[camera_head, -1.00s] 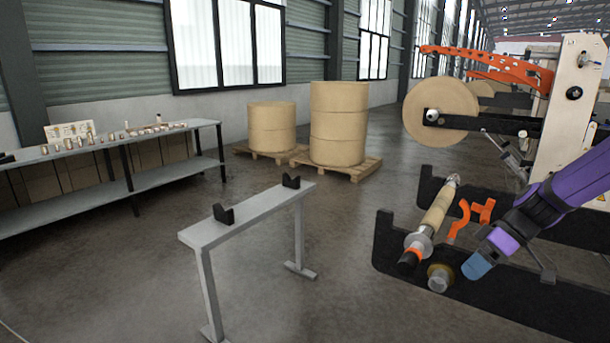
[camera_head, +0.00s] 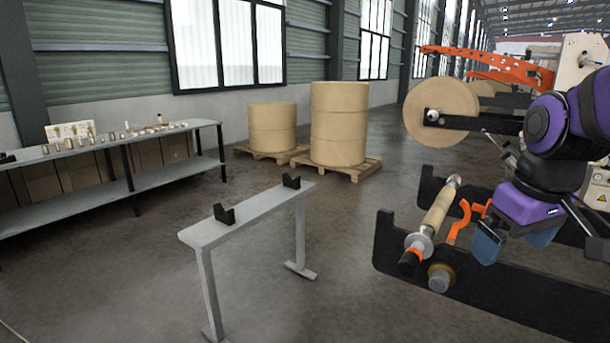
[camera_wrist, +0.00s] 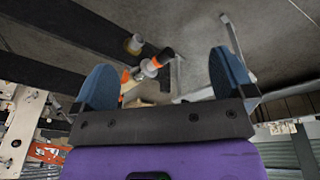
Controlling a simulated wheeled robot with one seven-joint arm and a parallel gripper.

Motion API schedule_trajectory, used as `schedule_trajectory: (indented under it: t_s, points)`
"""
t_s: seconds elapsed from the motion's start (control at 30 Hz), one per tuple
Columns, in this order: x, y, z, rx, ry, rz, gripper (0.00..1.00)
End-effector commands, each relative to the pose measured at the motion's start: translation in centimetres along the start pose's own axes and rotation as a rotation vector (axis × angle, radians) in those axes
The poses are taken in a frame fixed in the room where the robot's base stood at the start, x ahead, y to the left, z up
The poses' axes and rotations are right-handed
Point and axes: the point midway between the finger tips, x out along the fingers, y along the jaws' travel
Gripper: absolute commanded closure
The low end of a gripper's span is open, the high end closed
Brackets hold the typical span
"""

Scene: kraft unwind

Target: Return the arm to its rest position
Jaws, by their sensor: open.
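My purple arm (camera_head: 560,130) reaches in from the right in the head view. My gripper (camera_head: 513,250) hangs low beside the unwind machine, its blue fingers spread apart and pointing down. In the wrist view my gripper (camera_wrist: 165,80) shows both blue fingers wide apart with nothing between them. A shaft with an orange and black end (camera_head: 415,252) lies to the left of the gripper, apart from it. The shaft's end also shows in the wrist view (camera_wrist: 152,66), beyond the fingers.
The machine's black side arms (camera_head: 400,255) lie below and around my gripper. A kraft roll (camera_head: 440,110) hangs on the machine. A grey stand (camera_head: 255,215) with two black cradles is empty. Kraft rolls (camera_head: 340,125) sit on pallets behind.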

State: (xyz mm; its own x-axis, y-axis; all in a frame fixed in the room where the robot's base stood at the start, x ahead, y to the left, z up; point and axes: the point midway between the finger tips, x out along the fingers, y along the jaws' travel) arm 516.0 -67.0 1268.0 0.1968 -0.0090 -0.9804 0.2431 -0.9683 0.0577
Motion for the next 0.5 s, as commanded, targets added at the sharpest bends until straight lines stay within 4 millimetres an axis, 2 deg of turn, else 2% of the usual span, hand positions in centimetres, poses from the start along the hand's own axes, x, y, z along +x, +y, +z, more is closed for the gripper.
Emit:
schedule_trajectory:
  t_s: [0.1, 0.23, 0.5]
  points:
    - [-2.3, -0.9, 1.9, 0.059, 0.072, 0.034, 0.00]
    - [-4.3, -1.4, 4.0, 0.132, 0.149, 0.046, 0.00]
    - [-6.3, -1.7, 7.0, 0.238, 0.252, 0.026, 0.00]
